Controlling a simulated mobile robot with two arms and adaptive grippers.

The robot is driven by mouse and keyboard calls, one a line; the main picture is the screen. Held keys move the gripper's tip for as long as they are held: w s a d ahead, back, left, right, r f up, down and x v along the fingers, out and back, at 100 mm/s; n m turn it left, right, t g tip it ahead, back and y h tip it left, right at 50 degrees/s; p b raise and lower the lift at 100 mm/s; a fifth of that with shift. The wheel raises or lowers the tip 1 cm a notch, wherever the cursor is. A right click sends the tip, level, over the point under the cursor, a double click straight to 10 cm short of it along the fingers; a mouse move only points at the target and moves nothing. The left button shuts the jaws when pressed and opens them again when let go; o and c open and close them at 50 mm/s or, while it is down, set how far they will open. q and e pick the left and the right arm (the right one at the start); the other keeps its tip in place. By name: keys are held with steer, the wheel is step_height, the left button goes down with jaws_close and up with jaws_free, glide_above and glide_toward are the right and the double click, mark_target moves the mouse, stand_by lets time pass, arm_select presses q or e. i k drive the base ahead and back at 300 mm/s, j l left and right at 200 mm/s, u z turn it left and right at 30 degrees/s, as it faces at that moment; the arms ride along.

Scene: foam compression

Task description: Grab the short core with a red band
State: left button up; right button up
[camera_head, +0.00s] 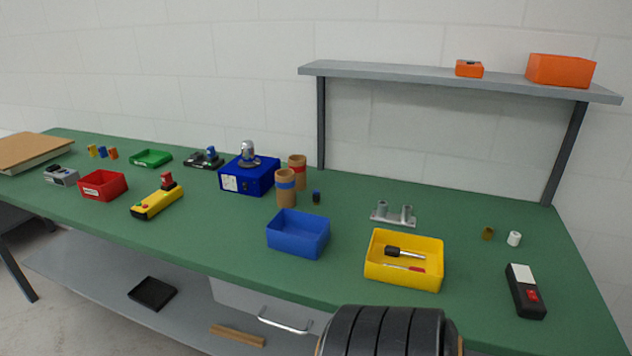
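A brown cardboard core with a red band (297,164) stands upright on the green table, left of the shelf's left post. A second brown core with a blue band (286,186) stands upright just in front of it and hides part of its lower left side. I cannot tell for certain which core is shorter. Neither gripper shows in the head view. A black ribbed part, apparently of my own arm, shows at the bottom edge.
A blue box with a metal knob (247,176) stands left of the cores. A small dark cylinder (316,196) stands right of them. A blue bin (298,234) and a yellow bin (375,268) stand nearer the front edge. A grey shelf (440,80) rises behind.

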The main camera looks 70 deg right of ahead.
mark_target(298, 163)
steer(key=k+l+z, duration=0.1)
steer(key=z, duration=1.9)
steer(key=k+j+u, duration=0.3)
steer(key=j, duration=0.25)
